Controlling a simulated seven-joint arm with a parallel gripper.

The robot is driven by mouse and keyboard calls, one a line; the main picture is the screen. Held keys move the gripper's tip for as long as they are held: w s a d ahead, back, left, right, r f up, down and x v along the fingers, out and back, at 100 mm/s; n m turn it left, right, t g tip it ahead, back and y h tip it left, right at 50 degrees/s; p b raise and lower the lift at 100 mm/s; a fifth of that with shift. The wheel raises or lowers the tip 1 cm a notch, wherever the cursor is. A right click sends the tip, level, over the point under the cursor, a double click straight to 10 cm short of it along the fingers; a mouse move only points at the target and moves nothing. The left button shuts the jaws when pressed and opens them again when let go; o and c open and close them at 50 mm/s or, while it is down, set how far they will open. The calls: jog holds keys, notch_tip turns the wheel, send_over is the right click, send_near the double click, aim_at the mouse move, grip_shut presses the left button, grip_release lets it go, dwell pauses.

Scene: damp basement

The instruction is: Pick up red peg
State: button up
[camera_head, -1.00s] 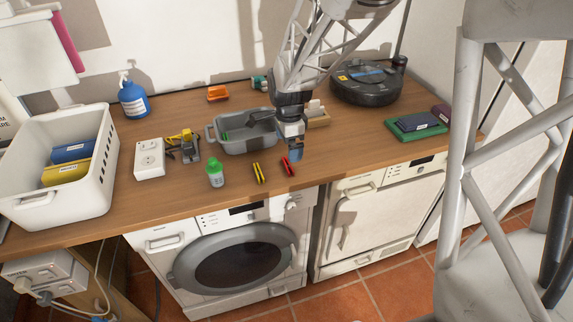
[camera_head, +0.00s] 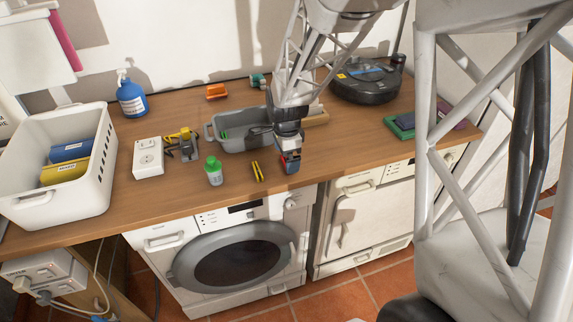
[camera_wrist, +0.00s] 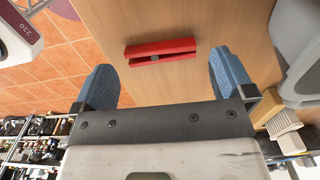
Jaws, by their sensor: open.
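The red peg (camera_wrist: 160,51) lies on the wooden worktop near its front edge. In the wrist view it sits just beyond and between the two blue fingertips of my gripper (camera_wrist: 162,75), which is open and empty. I cannot tell the exact height of the fingers above the worktop.
A green-capped bottle (camera_head: 214,172) stands further left. A grey bin (camera_head: 233,137) is behind, and a black robot vacuum (camera_head: 368,82) stands at the back right. The worktop (camera_head: 350,135) right of my gripper is clear.

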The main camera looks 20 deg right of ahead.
jog(key=shift+f, duration=1.15)
jog(key=shift+c, duration=0.2)
jog(key=c, duration=0.8)
